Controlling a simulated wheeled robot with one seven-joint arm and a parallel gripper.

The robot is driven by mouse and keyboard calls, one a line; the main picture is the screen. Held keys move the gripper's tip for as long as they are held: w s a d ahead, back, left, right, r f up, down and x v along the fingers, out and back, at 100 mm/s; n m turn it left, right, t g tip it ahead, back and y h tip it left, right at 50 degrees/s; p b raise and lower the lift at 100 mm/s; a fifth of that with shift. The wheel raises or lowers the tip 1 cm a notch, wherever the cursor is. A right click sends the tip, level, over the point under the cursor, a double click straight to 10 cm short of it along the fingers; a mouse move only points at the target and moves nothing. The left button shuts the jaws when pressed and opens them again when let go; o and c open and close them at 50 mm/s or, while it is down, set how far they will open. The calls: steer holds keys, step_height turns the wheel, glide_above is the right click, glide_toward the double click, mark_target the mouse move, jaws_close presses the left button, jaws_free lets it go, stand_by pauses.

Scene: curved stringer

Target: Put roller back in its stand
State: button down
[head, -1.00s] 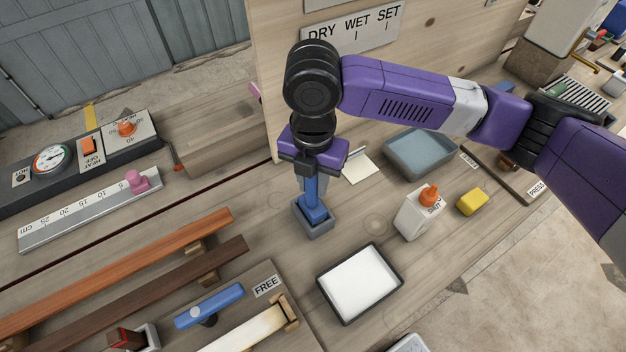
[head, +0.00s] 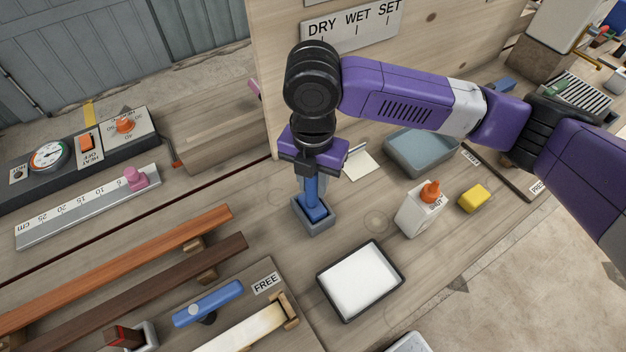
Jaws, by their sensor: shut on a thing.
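The blue roller (head: 313,199) is upright, with its lower end inside the small grey stand (head: 314,225) on the bench. My gripper (head: 311,172) points down over the stand and is shut on the upper part of the roller. The fingers and the roller's top are partly hidden by the purple gripper body. I cannot tell whether the roller touches the bottom of the stand.
A white-filled tray (head: 361,281), a glue bottle (head: 419,210), a yellow sponge (head: 474,197) and a grey-blue basin (head: 421,151) lie to the right. Wooden strips (head: 130,262) lie to the left. An upright board (head: 268,75) stands close behind my gripper.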

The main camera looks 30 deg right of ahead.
steer(key=shift+f+b, duration=0.35)
steer(key=shift+f, duration=0.2)
steer(key=c, duration=0.5)
jaws_free()
steer(key=shift+r, duration=0.1)
steer(key=shift+r+p, duration=3.7)
steer(key=shift+r, duration=0.8)
steer(key=shift+f, duration=0.1)
